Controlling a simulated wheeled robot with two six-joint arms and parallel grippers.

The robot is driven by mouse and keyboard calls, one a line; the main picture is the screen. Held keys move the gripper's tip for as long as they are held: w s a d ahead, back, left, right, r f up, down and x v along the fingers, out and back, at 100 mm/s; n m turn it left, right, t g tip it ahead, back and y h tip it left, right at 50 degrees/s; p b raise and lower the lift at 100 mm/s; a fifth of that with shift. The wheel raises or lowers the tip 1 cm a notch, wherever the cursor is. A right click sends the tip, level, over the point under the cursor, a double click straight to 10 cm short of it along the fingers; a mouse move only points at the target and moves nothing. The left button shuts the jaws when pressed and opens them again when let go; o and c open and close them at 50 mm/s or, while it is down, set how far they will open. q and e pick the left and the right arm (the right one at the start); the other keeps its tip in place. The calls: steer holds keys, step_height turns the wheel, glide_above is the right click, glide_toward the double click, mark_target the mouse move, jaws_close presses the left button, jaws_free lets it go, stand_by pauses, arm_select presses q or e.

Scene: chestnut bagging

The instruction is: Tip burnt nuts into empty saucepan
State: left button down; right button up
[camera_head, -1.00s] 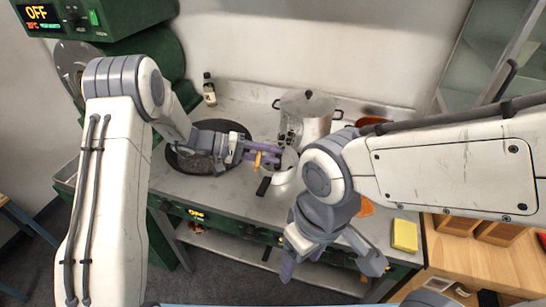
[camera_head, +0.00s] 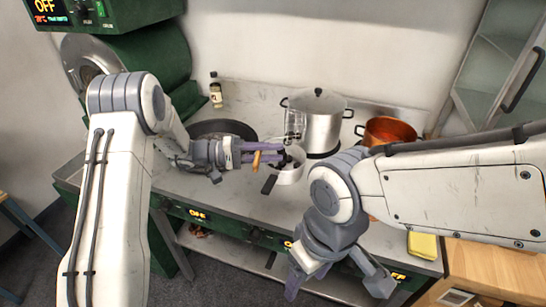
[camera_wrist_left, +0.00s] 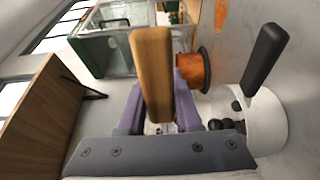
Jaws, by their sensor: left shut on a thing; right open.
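A small pale saucepan (camera_head: 291,173) with a black handle stands on the counter. In the left wrist view the saucepan (camera_wrist_left: 268,130) is at the right, with several dark round nuts (camera_wrist_left: 238,106) inside. My left gripper (camera_head: 268,153) is shut on a wooden handle (camera_head: 256,160), just left of and above the saucepan. The handle also shows upright in the left wrist view (camera_wrist_left: 152,70); whatever it belongs to is mostly hidden behind the fingers. My right gripper (camera_head: 336,279) is open and empty, low in front of the counter edge.
A dark pan (camera_head: 225,128) is behind my left gripper. A wire basket (camera_head: 294,123) is beside a large lidded pot (camera_head: 322,128). An orange pot (camera_head: 388,131) stands further right, and a yellow sponge (camera_head: 423,246) lies at the front right. A bottle (camera_head: 215,92) stands near the wall.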

arm_select(q)
steer(key=shift+a+f+h+b, duration=0.3)
steer(key=shift+h+b, duration=0.3)
steer(key=shift+b, duration=0.55)
steer(key=shift+a+f+h+b, duration=0.15)
steer(key=shift+f+h+b, duration=0.35)
steer(key=shift+b, duration=0.65)
steer(key=shift+s+a+f+h+b, duration=0.2)
steer(key=shift+h+b, duration=0.45)
steer(key=shift+b, duration=2.85)
steer(key=shift+w+a+f+h+b, duration=0.2)
steer(key=shift+h+b, duration=0.5)
steer(key=shift+b, duration=2.8)
steer(key=shift+s+a+f+h+b, duration=0.25)
steer(key=shift+h+b, duration=0.4)
steer(key=shift+b, duration=2.85)
steer(key=shift+w+d, duration=0.1)
steer(key=shift+w, duration=0.05)
